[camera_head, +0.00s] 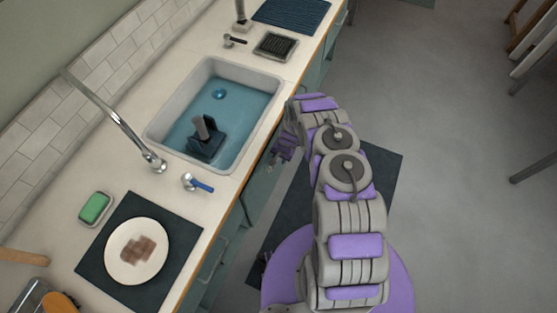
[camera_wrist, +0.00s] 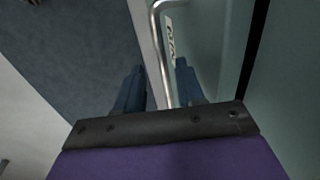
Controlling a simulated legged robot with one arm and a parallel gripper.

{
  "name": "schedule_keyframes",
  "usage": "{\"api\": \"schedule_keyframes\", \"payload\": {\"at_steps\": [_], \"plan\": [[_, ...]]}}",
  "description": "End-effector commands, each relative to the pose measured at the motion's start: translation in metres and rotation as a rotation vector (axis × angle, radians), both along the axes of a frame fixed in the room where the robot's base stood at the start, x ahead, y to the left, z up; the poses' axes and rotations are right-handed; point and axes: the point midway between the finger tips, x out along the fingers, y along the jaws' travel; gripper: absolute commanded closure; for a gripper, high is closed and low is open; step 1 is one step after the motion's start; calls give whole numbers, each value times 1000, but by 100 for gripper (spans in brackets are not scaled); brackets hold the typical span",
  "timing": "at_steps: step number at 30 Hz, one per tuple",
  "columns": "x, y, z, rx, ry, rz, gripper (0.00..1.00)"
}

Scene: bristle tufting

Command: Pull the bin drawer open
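The bin drawer's grey-green front (camera_wrist: 215,60) fills the right of the wrist view, with a small lettered label (camera_wrist: 170,38) on it. Its metal bar handle (camera_wrist: 158,50) runs down between the two dark blue fingers of my gripper (camera_wrist: 160,82). The fingers are apart, one on either side of the bar, with a visible gap on the left side. In the head view my gripper (camera_head: 283,148) is low beside the counter front, below the sink edge. My arm and the counter edge hide most of the drawer there.
The counter (camera_head: 215,210) carries a sink (camera_head: 180,105) with water and a dark object in it, a faucet (camera_head: 125,125), a plate (camera_head: 120,262) on a dark mat, and a green sponge (camera_head: 95,207). The grey floor (camera_head: 430,110) on the right is mostly clear. A dark floor mat (camera_head: 385,165) lies beneath my arm.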

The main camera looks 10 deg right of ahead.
Motion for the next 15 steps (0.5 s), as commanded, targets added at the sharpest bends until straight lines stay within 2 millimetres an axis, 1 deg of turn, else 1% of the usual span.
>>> {"api": "schedule_keyframes", "payload": {"at_steps": [1, 5, 15], "plan": [[1, 2, -5, -1, 0, 1, 62], [2, 4, -11, -4, -2, 1, 62], [2, 3, -13, -3, -1, 0, 62]]}}
